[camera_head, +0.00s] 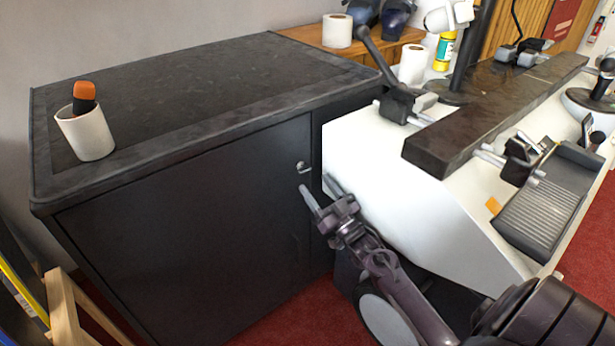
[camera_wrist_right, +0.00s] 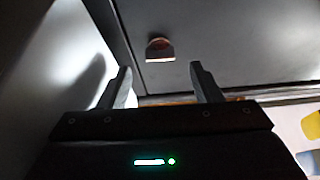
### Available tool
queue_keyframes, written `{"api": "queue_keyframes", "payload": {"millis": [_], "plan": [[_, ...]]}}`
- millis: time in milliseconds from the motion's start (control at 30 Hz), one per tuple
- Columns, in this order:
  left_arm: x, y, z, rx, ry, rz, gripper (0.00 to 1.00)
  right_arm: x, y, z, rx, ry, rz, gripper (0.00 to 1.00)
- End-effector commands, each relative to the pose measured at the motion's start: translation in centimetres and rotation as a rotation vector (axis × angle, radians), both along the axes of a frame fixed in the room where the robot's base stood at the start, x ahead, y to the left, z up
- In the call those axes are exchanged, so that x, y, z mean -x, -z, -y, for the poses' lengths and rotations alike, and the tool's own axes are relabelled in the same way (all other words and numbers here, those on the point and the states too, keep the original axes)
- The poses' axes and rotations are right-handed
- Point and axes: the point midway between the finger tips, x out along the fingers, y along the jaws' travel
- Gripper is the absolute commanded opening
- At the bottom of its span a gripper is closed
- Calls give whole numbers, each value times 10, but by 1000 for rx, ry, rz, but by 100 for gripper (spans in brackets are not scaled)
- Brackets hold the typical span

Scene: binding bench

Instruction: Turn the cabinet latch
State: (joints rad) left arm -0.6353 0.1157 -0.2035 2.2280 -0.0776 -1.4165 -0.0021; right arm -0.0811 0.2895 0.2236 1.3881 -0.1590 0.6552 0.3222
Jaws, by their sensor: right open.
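The cabinet latch (camera_head: 302,167) is a small light knob near the upper right of the black cabinet's front (camera_head: 205,225). In the right wrist view the latch (camera_wrist_right: 160,49) is a small dark piece with a reddish top, beyond the fingertips and between their lines. My right gripper (camera_head: 322,190) is open in front of the cabinet, just below the latch, with nothing between its fingers. In the right wrist view its two fingers (camera_wrist_right: 160,78) stand apart and do not touch the latch. My left gripper is in no view.
A white cup (camera_head: 86,135) with an orange-topped item stands on the cabinet top (camera_head: 200,85). A white bench (camera_head: 375,160) with a dark beam (camera_head: 490,115) and clamps stands close on the right. Wooden legs (camera_head: 62,310) stand at lower left. Red floor shows below.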

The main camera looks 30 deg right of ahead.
Motion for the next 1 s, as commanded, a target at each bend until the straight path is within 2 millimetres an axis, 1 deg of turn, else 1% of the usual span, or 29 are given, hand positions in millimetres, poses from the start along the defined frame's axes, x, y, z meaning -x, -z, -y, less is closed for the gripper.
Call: {"api": "queue_keyframes", "payload": {"millis": [33,100,300,433,667,767,1000], "plan": [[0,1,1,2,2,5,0,-9,-4,0,0,0,3,58],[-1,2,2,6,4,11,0,-20,-8,-1,0,0,3,58],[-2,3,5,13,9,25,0,-42,-17,-3,1,1,-1,58],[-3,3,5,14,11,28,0,-48,-19,-3,1,1,-2,58],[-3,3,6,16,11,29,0,-48,-19,-3,1,1,-3,58],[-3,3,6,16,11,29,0,-48,-19,-3,1,1,-3,46],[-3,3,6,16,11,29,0,-48,-19,-3,1,1,-3,15]]}}
